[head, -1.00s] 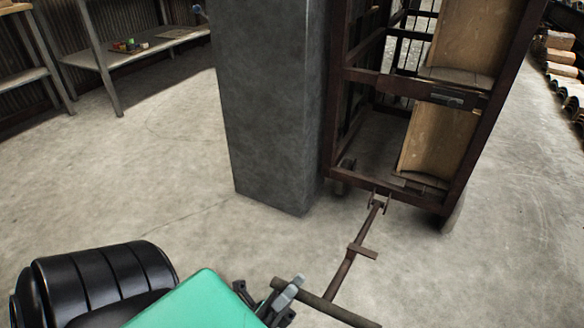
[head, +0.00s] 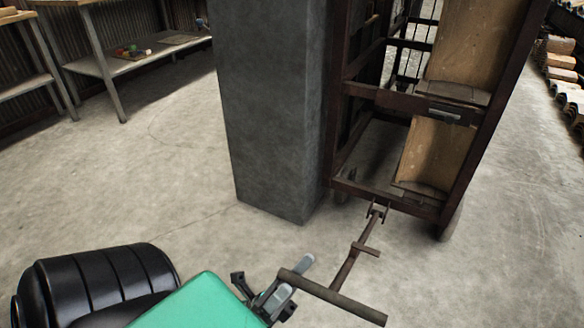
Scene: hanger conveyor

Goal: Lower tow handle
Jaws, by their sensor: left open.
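The tow handle (head: 365,250) is a rusty brown bar with a short cross-piece, hinged low on the front of a dark metal cart (head: 412,103). It slants from the hinge toward me and ends in a thick crossbar (head: 345,300). My left gripper (head: 291,279) is at the left end of the crossbar. It is open, with grey finger parts showing on both sides of the bar. Whether they touch the bar cannot be told. My right gripper is out of view.
A grey square pillar (head: 268,110) stands just left of the cart. A workbench (head: 150,62) with small coloured items is at the back left. Stacked rolls or logs (head: 566,75) line the far right. The concrete floor between pillar and bench is clear.

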